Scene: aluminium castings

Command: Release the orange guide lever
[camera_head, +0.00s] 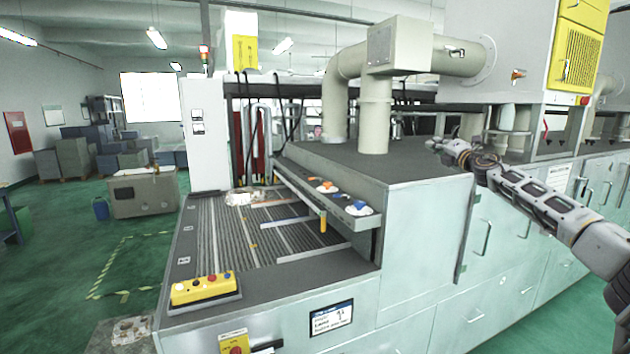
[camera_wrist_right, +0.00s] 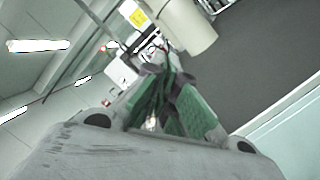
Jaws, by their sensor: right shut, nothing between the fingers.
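The orange guide lever (camera_head: 323,222) hangs upright below the front end of the grey rail over the machine's slatted conveyor bed (camera_head: 240,240). My right gripper (camera_head: 434,146) is shut and empty, in front of the machine's upper housing. It is up and to the right of the lever and well apart from it. Its fingers also show in the right wrist view (camera_wrist_right: 155,75); the lever cannot be made out there. My left gripper is not in view.
Orange and blue-and-white knobs (camera_head: 358,208) sit on the rail's ledge. A yellow button box (camera_head: 203,289) stands at the bed's near left corner. The big housing (camera_head: 420,230) and beige pipes (camera_head: 375,120) are near my right arm. Green floor at left is open.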

